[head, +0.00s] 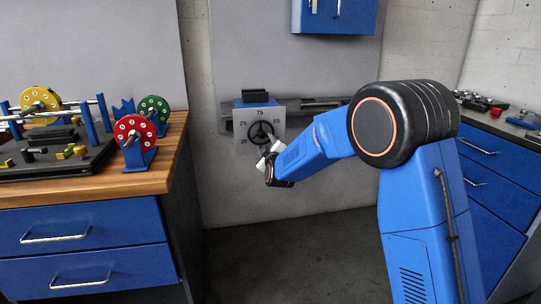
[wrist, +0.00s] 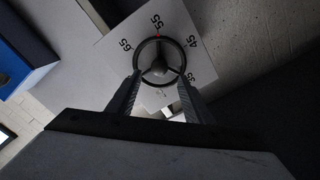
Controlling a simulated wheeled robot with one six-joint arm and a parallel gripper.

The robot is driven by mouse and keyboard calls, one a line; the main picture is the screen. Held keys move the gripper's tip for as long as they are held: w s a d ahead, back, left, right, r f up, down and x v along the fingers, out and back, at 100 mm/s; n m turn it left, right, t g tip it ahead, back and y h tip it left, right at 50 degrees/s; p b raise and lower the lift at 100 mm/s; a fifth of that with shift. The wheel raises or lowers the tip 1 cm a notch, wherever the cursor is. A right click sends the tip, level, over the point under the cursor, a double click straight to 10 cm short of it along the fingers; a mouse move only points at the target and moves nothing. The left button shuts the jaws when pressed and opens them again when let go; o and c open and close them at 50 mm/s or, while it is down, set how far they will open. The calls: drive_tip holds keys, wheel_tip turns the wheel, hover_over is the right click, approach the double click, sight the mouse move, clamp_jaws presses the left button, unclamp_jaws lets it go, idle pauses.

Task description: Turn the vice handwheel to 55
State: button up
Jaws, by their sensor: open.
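The vice handwheel (head: 260,132) is a dark spoked wheel on a light number plate (head: 245,116) on the vice front. In the wrist view the handwheel (wrist: 161,60) is seen face on, with 65, 55, 45 and 35 around it on the plate (wrist: 112,58). A small red mark at its rim lies by the 55. My gripper (wrist: 160,79) is open, its fingertips at the left and right of the wheel's lower rim. I cannot tell whether they touch it. In the head view my gripper (head: 267,158) is just below the wheel and hides part of the plate.
A wooden-topped bench (head: 95,188) with coloured rotors stands at the left. A blue drawer cabinet (head: 495,185) with tools on it stands at the right. A blue wall box (head: 335,17) hangs above the vice. Open floor lies below the vice.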

drive_tip(key=v, duration=1)
drive_tip(key=shift+s, duration=0.3)
drive_tip(key=shift+d, duration=0.1)
